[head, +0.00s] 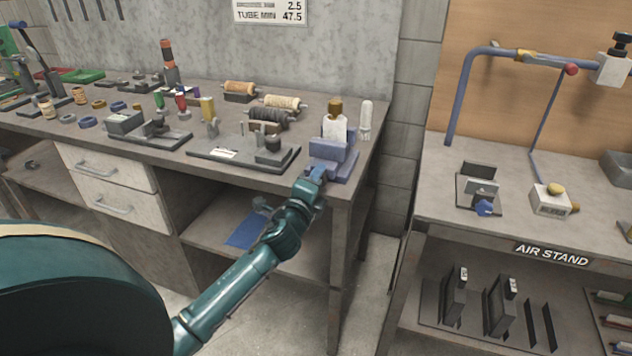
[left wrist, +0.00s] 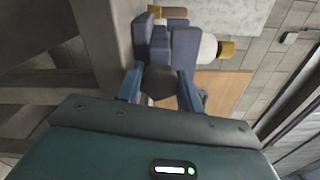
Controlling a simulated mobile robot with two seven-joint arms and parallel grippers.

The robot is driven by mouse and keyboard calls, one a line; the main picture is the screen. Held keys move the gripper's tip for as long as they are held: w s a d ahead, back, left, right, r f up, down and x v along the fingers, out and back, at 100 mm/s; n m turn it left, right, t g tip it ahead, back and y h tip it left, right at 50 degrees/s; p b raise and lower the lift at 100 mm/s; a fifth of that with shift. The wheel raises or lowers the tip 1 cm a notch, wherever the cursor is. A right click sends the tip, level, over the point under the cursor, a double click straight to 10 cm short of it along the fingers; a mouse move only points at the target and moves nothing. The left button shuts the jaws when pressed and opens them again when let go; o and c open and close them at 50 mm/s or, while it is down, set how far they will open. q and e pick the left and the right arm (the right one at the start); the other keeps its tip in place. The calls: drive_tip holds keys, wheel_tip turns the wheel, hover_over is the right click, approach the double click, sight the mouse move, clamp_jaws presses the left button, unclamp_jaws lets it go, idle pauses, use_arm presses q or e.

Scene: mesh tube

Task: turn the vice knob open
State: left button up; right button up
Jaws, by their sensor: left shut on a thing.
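The blue-grey vice (head: 328,152) sits at the right front corner of the workbench. In the left wrist view the vice body (left wrist: 168,42) is just beyond my fingers. A dark knob (left wrist: 159,82) is on the near side of the vice. My left gripper (head: 316,176) reaches up to the vice front from below. In the left wrist view its two blue fingers (left wrist: 159,90) stand on either side of the knob and are shut on it. In the head view the knob is hidden by my gripper. My right gripper is in neither view.
A gap separates the bench from the air stand table (head: 430,180).

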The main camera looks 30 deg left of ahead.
use_arm(q)
drive_tip(key=n, duration=0.4)
drive_tip(key=shift+f+n, duration=0.1)
drive_tip(key=shift+n, duration=0.3)
drive_tip(key=n+p, duration=0.1)
drive_tip(key=n, duration=0.2)
drive_tip(key=shift+n, duration=0.3)
drive_tip(key=n+p, duration=0.1)
drive_tip(key=n, duration=0.2)
drive_tip(key=shift+n, duration=0.3)
drive_tip(key=n+p, duration=0.1)
drive_tip(key=n, duration=0.1)
drive_tip(key=shift+n, duration=0.4)
drive_tip(key=shift+d+n+p, duration=0.1)
drive_tip(key=shift+n+p, duration=0.4)
drive_tip(key=shift+n, duration=0.4)
drive_tip(key=shift+n+p, duration=0.4)
drive_tip(key=shift+n, duration=0.5)
drive_tip(key=shift+n+p, duration=0.35)
drive_tip(key=shift+n, duration=0.45)
drive_tip(key=n+p, duration=0.1)
drive_tip(key=n, duration=0.2)
drive_tip(key=shift+f, duration=0.1)
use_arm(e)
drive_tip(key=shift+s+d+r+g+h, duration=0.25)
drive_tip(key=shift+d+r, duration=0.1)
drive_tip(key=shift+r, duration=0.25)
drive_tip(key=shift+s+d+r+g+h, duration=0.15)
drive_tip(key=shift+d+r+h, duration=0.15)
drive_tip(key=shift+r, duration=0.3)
